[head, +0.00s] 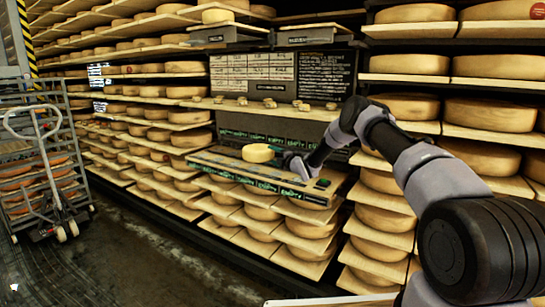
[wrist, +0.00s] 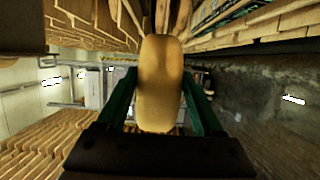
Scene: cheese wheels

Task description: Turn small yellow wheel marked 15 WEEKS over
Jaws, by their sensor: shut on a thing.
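A small yellow cheese wheel (head: 257,153) is at the pull-out work board (head: 215,165) in the middle of the head view. In the wrist view the wheel (wrist: 160,100) shows edge-on between the two green fingers of my gripper (wrist: 159,74). My gripper is shut on it, one finger on each side. In the head view my arm reaches in from the right, with its wrist just right of the wheel. No marking is legible on the wheel, and whether it touches the board is unclear.
Shelves with large cheese wheels (head: 408,64) surround the board. Several small pieces (head: 242,101) lie on a ledge behind it, below a chart and a blackboard (head: 325,78). Green strips marked EMPTY run along the board. The aisle floor is clear.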

